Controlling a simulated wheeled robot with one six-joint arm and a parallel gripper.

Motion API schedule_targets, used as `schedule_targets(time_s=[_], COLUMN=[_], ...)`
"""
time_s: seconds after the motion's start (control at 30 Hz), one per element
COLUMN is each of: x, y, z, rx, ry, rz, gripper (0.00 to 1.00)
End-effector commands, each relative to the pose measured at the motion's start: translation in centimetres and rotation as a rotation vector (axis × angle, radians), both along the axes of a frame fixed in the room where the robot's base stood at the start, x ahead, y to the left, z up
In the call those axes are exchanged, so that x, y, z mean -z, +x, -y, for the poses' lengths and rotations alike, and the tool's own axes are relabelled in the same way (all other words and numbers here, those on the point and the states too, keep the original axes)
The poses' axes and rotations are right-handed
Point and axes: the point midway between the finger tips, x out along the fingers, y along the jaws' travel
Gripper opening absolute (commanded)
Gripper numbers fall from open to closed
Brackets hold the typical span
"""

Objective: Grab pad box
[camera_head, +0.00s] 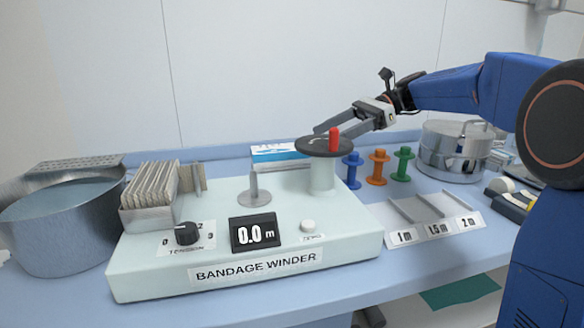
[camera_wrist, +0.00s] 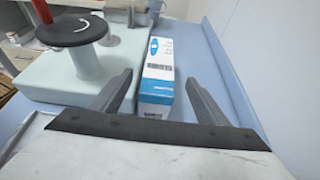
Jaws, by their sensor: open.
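The pad box (camera_head: 278,154) is a white and blue carton behind the bandage winder in the head view, partly hidden by the winder. In the wrist view the pad box (camera_wrist: 157,75) lies lengthwise, its near blue end between and just beyond my two fingers. My gripper (camera_head: 328,127) reaches in from the right in the head view, above and behind the winder's dark disc. In the wrist view my gripper (camera_wrist: 159,82) is open, with one finger on each side of the box and gaps visible on both sides. Nothing is held.
The bandage winder (camera_head: 240,272) stands close in front of the box, its dark disc with red knob (camera_head: 333,139) near my gripper. The wall (camera_wrist: 265,60) runs close on the other side. Colored spools (camera_head: 378,167) and a steel pot (camera_head: 453,152) stand to the right.

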Motion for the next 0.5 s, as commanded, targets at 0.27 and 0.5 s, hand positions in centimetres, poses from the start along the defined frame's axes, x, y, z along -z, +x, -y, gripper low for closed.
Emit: schedule_targets(time_s=[0.27,0.5], x=[1.8,2.3], y=[-1.2,-1.6], z=[-4.1,-5.4], rx=[-0.002,-0.001], ry=[-0.001,0.0], rz=[-0.002,-0.001], gripper=[0.69,0.69])
